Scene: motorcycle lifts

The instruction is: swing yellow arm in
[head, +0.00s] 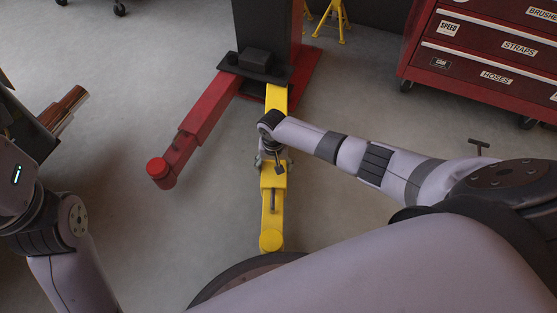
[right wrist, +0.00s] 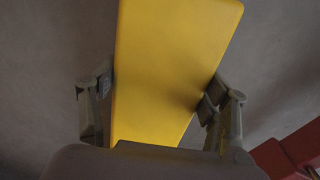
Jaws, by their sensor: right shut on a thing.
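The yellow arm (head: 273,200) of the lift reaches from the base of the dark red post (head: 265,35) toward me, with a round yellow pad (head: 271,240) at its near end. My right gripper (head: 272,163) is at the middle of the yellow arm. In the right wrist view the yellow arm (right wrist: 165,75) runs between the two fingers of this gripper (right wrist: 160,100), one on each side, and the jaws are shut on it. My wrist hides part of the arm in the head view. My left gripper is not in view; my left arm shows at the left edge.
A red lift arm (head: 203,115) with a round pad (head: 160,170) angles out left of the yellow one. A red tool cabinet (head: 485,60) stands at the upper right. Yellow stands (head: 333,20) are behind the post. The grey floor between the red and yellow arms is clear.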

